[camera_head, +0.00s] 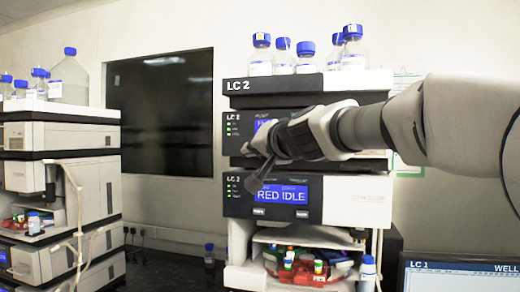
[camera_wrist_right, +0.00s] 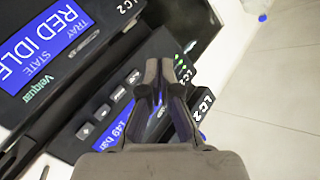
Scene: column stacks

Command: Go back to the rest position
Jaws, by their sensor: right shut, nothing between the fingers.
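My right gripper (camera_head: 257,165) is in front of the LC 2 column stack (camera_head: 345,200) in the head view, its arm reaching in from the right. Its fingers are shut and empty, near the panels with the blue screens. In the right wrist view, the shut fingers (camera_wrist_right: 162,75) point across the stack's dark front panels. The blue screen reading RED IDLE (camera_head: 281,195) shows below the gripper, and it also shows in the wrist view (camera_wrist_right: 45,45). The gripper partly covers the upper screen. I cannot tell whether the fingers touch the panel. My left gripper is not in view.
Several blue-capped bottles (camera_head: 283,58) stand on top of the LC 2 stack. An open bay (camera_head: 300,262) below holds red trays with small vials. Another stack (camera_head: 75,140) stands at the left. A monitor (camera_head: 458,272) is at the lower right. Floor shows between the stacks.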

